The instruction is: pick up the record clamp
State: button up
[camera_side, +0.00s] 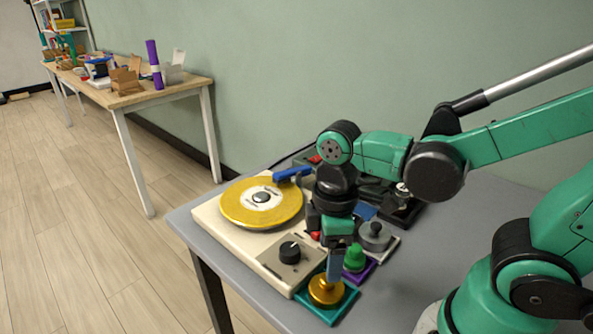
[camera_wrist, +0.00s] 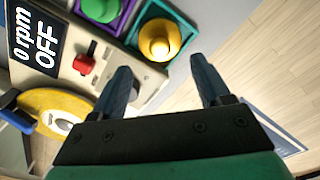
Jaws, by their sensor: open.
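Several knob-like pieces that could be record clamps sit on coloured square trays beside the record player. A gold one (camera_side: 325,291) sits upright on a teal tray (camera_side: 343,304) nearest the side camera. A green one (camera_side: 355,259) is on a purple tray behind it, and a grey one (camera_side: 375,236) is farther back. My gripper (camera_side: 334,270) points down close by the gold clamp and partly covers it in the side view. In the wrist view my gripper (camera_wrist: 161,66) is open and empty, and the gold clamp (camera_wrist: 158,42) shows just beyond the fingertips, not between them.
The cream record player (camera_side: 240,238) carries a yellow record (camera_side: 262,203), a blue tonearm (camera_side: 292,173) and a black knob (camera_side: 289,252). Its display (camera_wrist: 35,38) reads "0 rpm OFF", near a red switch (camera_wrist: 84,64). Bare grey tabletop (camera_side: 400,285) lies right of the trays.

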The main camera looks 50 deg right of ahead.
aim_at(327, 286)
jog(key=shift+f, duration=2.6)
grip_shut()
